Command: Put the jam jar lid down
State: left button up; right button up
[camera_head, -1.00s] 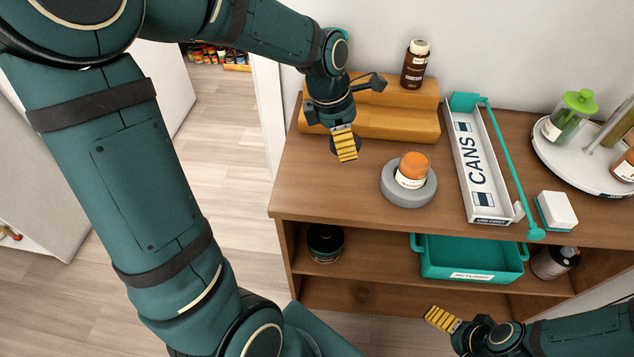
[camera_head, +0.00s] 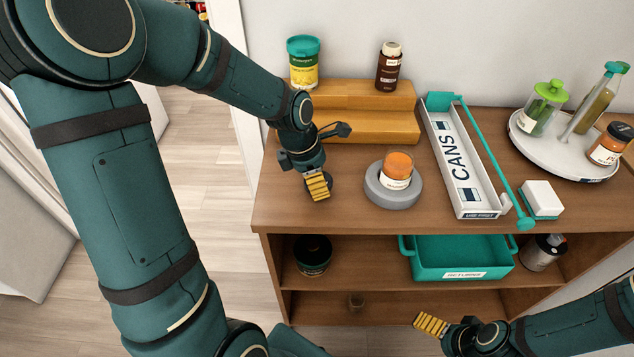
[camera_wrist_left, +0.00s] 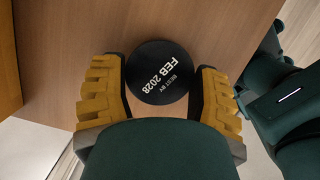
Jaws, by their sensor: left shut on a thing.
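The jam jar lid is a black disc printed "BEST BY FEB 2028"; it shows in the left wrist view (camera_wrist_left: 158,72) between the yellow fingers. My left gripper (camera_head: 318,187) is shut on it over the left front of the wooden top, left of the jar. In the head view only a dark edge of the lid shows beside the fingers. I cannot tell whether the lid touches the wood. An open-looking jar with orange contents (camera_head: 396,172) sits in a grey round holder (camera_head: 393,196). My right gripper (camera_head: 432,324) is low at the front right; its opening is unclear.
A wooden step (camera_head: 372,124) behind carries a brown bottle (camera_head: 389,68) and a green-lidded can (camera_head: 303,64). A CANS tray (camera_head: 461,168), a white box (camera_head: 541,198) and a turntable (camera_head: 560,161) stand right. Below are a teal bin (camera_head: 455,252) and dark jar (camera_head: 312,255).

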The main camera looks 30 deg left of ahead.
pick_arm(q)
jog(key=shift+f, duration=0.35)
jog(key=shift+f+b, duration=0.3)
jog(key=shift+f, duration=0.15)
jog(key=o, duration=0.7)
jog(key=shift+r, duration=0.1)
jog(key=shift+r, duration=0.25)
jog(key=p+v, duration=0.4)
jog(key=v, duration=0.8)
jog(key=shift+r, duration=0.1)
